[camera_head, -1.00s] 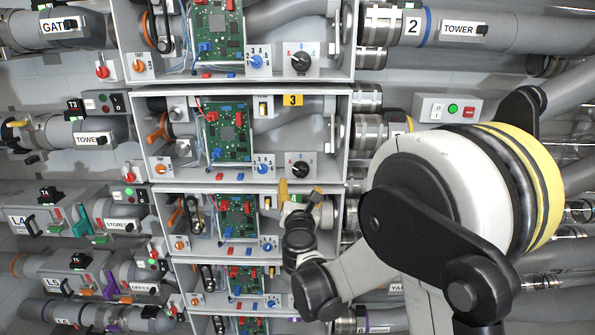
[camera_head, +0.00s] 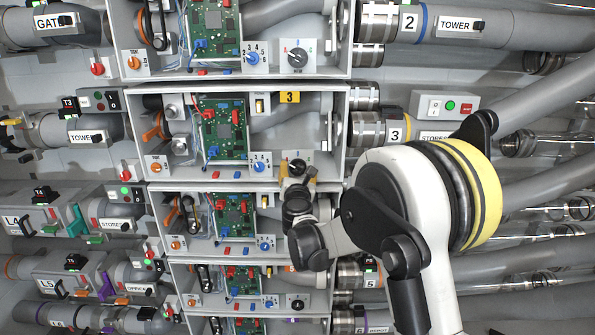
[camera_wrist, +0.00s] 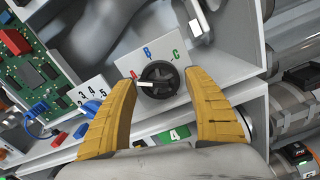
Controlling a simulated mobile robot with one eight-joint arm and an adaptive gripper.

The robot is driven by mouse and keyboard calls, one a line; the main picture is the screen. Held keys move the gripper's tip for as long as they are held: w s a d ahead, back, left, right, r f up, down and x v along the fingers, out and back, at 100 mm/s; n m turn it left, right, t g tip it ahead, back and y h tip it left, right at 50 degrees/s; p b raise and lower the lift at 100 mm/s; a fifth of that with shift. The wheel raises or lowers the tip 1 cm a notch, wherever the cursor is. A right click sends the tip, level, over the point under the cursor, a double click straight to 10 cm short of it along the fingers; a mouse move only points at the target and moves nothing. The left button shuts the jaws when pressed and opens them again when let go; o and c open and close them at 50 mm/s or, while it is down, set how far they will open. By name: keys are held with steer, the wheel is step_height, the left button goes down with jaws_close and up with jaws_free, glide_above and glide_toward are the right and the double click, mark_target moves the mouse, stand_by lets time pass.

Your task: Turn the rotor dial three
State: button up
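The rotor dial three is a black round knob (camera_head: 298,166) on a white plate at the lower right of the box marked 3. In the wrist view the dial (camera_wrist: 158,78) shows a white pointer line directed left, towards the red letter side of its A, B, C scale. My gripper (camera_head: 297,173) is in front of the dial in the head view and partly covers it. In the wrist view my gripper (camera_wrist: 159,82) is open, with one yellow finger on each side of the dial. Gaps show between the fingers and the knob; nothing is held.
A blue dial (camera_head: 259,162) and a green circuit board (camera_head: 224,131) are left of the rotor dial. The box's lower shelf edge (camera_wrist: 230,108) runs below the dial, with a green 4 label (camera_wrist: 176,134) beneath it. Box 2's dial (camera_head: 297,58) is above.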

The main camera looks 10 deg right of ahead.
steer(key=c, duration=0.8)
steer(key=shift+o, duration=0.2)
steer(key=shift+m, duration=1.6)
steer(key=o, duration=1.2)
steer(key=shift+c, duration=0.2)
steer(key=shift+s, duration=0.1)
steer(key=v, duration=1.2)
